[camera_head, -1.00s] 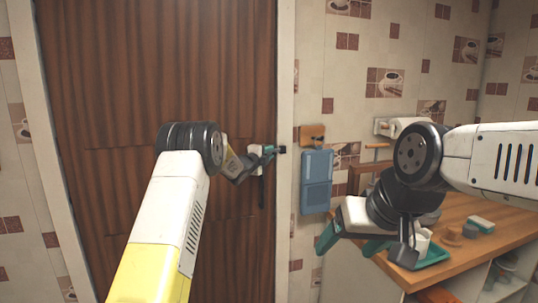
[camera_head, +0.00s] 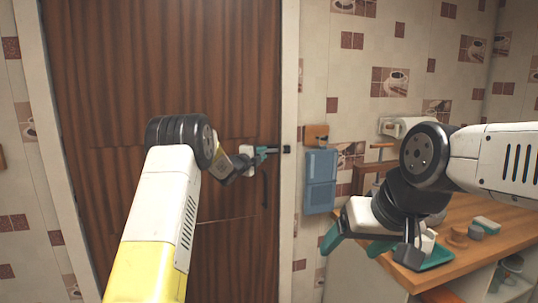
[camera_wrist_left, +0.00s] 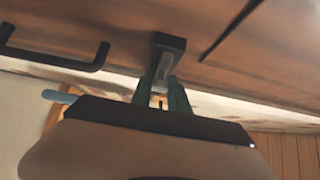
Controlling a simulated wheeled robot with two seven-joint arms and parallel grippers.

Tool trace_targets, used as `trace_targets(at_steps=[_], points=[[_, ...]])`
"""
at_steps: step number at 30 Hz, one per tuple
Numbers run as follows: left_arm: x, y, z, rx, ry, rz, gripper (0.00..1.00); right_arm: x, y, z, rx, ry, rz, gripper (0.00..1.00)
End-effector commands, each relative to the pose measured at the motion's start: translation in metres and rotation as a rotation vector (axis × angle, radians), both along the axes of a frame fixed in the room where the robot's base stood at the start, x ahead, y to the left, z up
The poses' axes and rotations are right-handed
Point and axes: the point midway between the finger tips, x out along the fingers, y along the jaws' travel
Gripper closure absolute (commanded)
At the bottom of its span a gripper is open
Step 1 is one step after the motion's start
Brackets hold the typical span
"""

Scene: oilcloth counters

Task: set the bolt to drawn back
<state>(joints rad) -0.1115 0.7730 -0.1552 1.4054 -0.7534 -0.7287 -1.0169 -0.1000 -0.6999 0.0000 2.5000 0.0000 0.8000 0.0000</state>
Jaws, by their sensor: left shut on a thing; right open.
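The bolt (camera_head: 274,150) is a small dark bar on the brown wooden door (camera_head: 160,70), at its right edge. A dark keeper (camera_head: 286,149) sits on the door frame beside it. My left gripper (camera_head: 262,153) is shut on the bolt, left of the keeper, with a short stretch of bar showing between them. In the left wrist view the green fingers (camera_wrist_left: 161,95) close around the bolt's grey part, below a dark block (camera_wrist_left: 170,42); the fingers hide part of it. I cannot tell whether the bar's end is still inside the keeper. My right gripper (camera_head: 355,244) is open and empty.
A dark door handle (camera_head: 265,188) hangs just below the bolt; it also shows in the left wrist view (camera_wrist_left: 60,60). A wooden counter (camera_head: 480,250) with small items lies under my right arm.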

Motion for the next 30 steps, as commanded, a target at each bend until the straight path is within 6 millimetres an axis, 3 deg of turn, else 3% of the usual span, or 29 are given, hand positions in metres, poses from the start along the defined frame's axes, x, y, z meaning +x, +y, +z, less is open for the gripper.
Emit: trace_targets(at_steps=[4,5,8,20,30], points=[[0.0,0.003,-0.003,0.003,0.004,0.004,1.0,0.0,0.0,0.0,0.0,0.0,0.0,0.24],[0.0,0.003,-0.003,0.003,0.004,0.005,0.77,0.0,0.0,0.0,0.0,0.0,0.0,0.24],[0.0,0.003,-0.002,0.003,0.004,0.004,0.58,0.0,0.0,0.0,0.0,0.0,0.0,0.24],[-0.005,0.005,-0.001,0.001,0.003,0.004,0.58,0.0,0.0,0.0,0.0,0.0,0.0,0.24],[-0.053,0.031,-0.001,0.001,0.004,0.006,0.58,0.0,0.0,0.0,0.0,0.0,0.0,0.24]])
